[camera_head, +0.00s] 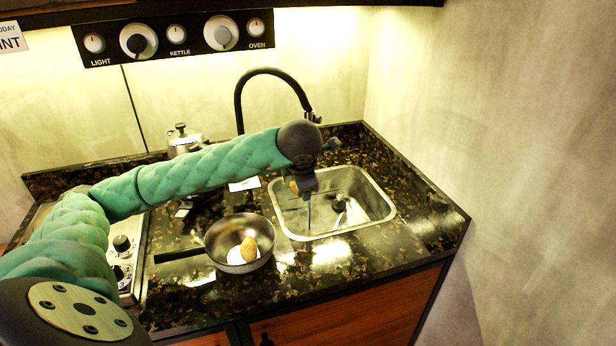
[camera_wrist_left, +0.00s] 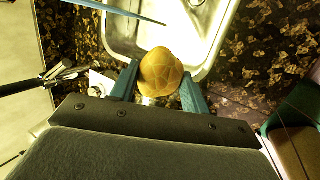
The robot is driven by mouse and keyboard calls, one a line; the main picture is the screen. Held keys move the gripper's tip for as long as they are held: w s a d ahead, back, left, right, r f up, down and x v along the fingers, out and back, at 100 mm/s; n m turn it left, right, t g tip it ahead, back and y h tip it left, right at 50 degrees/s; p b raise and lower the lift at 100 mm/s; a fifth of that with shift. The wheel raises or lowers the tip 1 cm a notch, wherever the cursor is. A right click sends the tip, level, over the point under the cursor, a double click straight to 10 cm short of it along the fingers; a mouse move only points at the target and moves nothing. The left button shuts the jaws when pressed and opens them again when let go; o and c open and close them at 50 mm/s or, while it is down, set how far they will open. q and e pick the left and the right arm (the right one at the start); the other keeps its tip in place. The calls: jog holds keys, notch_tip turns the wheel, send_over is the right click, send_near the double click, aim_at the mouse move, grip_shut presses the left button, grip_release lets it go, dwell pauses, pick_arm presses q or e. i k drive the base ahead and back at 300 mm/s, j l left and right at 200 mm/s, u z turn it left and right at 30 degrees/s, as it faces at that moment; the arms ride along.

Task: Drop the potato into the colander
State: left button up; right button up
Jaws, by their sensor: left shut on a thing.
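My left gripper (camera_head: 306,198) is over the left part of the sink. In the left wrist view its teal fingers (camera_wrist_left: 162,88) are shut on a round brown potato (camera_wrist_left: 161,70) with fine lines on its skin. In the head view the potato shows only as a small patch (camera_head: 293,188) beside the gripper. A round metal vessel (camera_head: 222,252) with a long dark handle stands on the counter left of the sink. I cannot make out holes that would mark it as the colander. A tan, oblong thing (camera_head: 249,248) lies in it. My right gripper is out of view.
The metal sink (camera_head: 375,212) is set into the dark speckled counter (camera_head: 300,278). A black tap (camera_head: 268,72) arches behind it. A kettle (camera_head: 185,140) stands behind my left arm, and stove knobs (camera_head: 122,243) are at left. A wall closes off the right side.

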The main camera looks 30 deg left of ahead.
aim_at(236, 255)
jog(key=k+l, duration=0.8)
